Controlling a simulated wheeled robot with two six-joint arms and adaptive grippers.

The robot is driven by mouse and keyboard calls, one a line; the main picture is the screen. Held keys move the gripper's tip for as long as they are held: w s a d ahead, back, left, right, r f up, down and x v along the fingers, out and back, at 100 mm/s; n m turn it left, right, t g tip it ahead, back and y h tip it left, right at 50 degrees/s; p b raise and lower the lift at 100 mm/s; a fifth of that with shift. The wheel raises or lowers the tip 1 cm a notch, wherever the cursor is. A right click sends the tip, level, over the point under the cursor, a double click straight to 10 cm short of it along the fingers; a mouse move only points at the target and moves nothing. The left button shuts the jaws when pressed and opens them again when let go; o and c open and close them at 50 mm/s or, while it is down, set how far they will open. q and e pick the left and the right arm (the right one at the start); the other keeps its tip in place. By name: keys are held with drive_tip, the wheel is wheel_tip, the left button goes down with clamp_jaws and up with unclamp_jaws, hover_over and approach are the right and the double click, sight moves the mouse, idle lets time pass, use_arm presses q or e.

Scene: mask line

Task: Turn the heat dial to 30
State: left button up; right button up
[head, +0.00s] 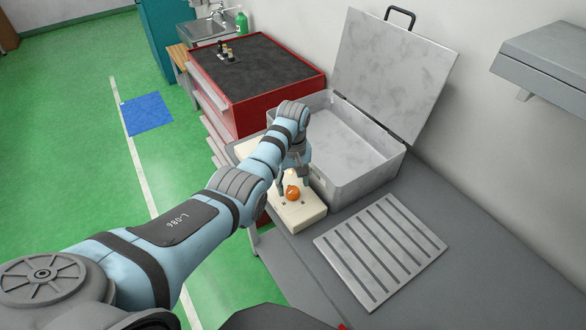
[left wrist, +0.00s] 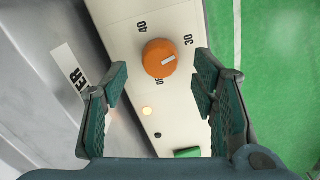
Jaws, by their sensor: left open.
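The heat dial (left wrist: 159,58) is a round orange knob with a white pointer mark, set on a cream control panel (left wrist: 125,18). The pointer faces right and slightly up, a little below the printed 30. A 40 is printed above the dial, and another label below is partly hidden. In the head view the dial (head: 292,194) sits on the panel (head: 301,214) at the front of the grey box. My left gripper (head: 293,182) is open over the dial. In the left wrist view its fingers (left wrist: 159,86) stand apart, with the dial beyond the gap and no visible contact.
The panel also carries a glowing lamp (left wrist: 147,111) and a green button (left wrist: 187,153). The grey box (head: 365,178) has its lid (head: 390,70) raised. A slotted plate (head: 380,248) lies to the right on the grey bench. A red cabinet (head: 290,95) stands behind.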

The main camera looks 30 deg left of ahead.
sight(293, 189)
use_arm(q)
wheel_tip(293, 189, up, 9)
idle(0.5)
